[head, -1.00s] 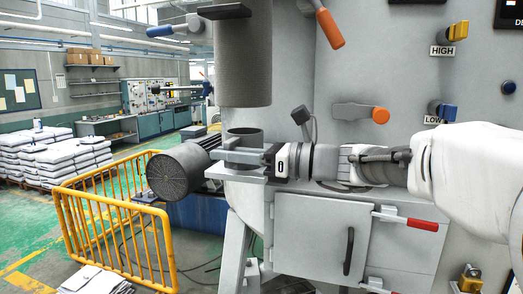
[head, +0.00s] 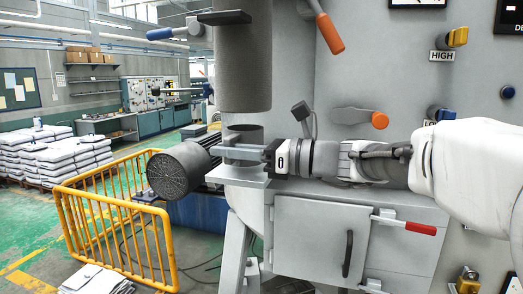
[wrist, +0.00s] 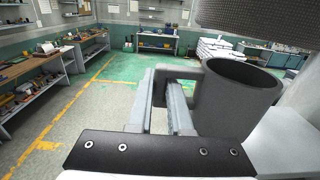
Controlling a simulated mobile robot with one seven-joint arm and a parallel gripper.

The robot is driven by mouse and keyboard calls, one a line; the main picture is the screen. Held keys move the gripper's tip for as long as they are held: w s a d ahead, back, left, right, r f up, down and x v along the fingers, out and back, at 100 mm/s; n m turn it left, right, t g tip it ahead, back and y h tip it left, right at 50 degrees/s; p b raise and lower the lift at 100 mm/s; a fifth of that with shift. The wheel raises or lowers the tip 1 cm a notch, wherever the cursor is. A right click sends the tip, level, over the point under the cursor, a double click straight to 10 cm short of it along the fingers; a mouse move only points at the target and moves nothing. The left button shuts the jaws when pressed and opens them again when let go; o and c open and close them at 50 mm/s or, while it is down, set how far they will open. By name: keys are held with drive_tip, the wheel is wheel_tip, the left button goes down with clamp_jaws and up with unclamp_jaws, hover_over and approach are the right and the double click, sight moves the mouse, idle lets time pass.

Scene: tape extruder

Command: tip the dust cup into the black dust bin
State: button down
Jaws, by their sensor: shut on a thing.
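The dust cup (head: 243,133) is a dark grey open-topped cup, upright below a wide grey vertical cylinder. In the wrist view the cup (wrist: 235,98) stands at the right with its rim and hollow inside showing. Its square handle (wrist: 182,74) runs between my fingers. My gripper (head: 238,153) is shut on this handle, reaching in from the right. The cup is at a small grey shelf (head: 237,176); whether its base touches the shelf is hidden. I cannot pick out the black dust bin in either view.
The grey cylinder (head: 243,65) hangs close above the cup. A dark ribbed motor-like drum (head: 177,174) is just left of my fingertips. The machine's panel with levers and knobs is behind my arm.

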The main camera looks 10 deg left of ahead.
drive_tip(key=shift+r+p, duration=0.9)
drive_tip(key=shift+r, duration=0.3)
